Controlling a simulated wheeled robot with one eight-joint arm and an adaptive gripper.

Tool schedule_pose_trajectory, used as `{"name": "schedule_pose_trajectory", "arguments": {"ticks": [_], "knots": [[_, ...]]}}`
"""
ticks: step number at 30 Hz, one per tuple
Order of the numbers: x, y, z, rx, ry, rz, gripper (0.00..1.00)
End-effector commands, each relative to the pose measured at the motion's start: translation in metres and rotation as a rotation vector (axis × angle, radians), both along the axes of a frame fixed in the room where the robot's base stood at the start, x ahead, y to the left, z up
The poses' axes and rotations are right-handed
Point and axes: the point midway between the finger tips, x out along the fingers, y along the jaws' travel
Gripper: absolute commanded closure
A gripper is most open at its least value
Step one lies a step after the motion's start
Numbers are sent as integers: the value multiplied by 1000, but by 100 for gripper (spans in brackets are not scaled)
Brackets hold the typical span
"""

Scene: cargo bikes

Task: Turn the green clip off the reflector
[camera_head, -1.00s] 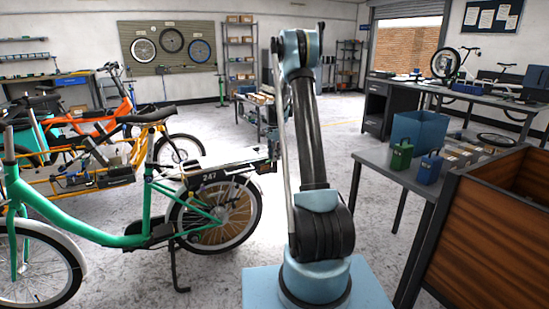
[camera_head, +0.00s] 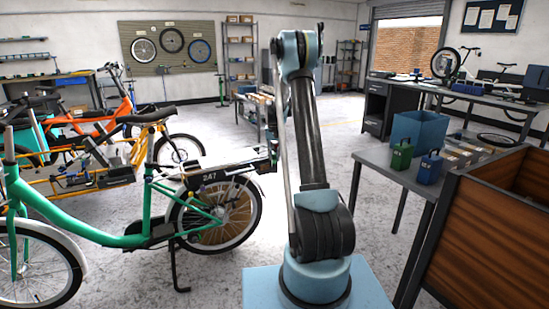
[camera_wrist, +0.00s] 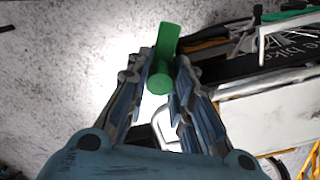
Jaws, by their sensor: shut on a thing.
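The green clip (camera_wrist: 167,42) shows in the wrist view as a short, smooth bar between my fingertips. My gripper (camera_wrist: 160,72) is shut on it, with one finger on each side; the clip's far end sticks out past the tips. I cannot make out the reflector in either view; the clip and fingers may hide it. In the head view, the green cargo bike (camera_head: 105,237) stands at the left, its rear rack (camera_head: 232,166) reaching toward my arm. My gripper is not clearly visible there.
In the wrist view, the bike's pale panel (camera_wrist: 272,112) lies close on the right; bare floor is at the left. In the head view, a table (camera_head: 385,162) with a blue bin (camera_head: 420,137) and a wooden crate (camera_head: 490,240) stand at the right.

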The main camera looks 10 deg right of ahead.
Motion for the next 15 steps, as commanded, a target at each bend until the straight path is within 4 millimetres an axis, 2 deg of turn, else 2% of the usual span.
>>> {"name": "schedule_pose_trajectory", "arguments": {"ticks": [15], "knots": [[3,1,1,-3,5,406,100]]}}
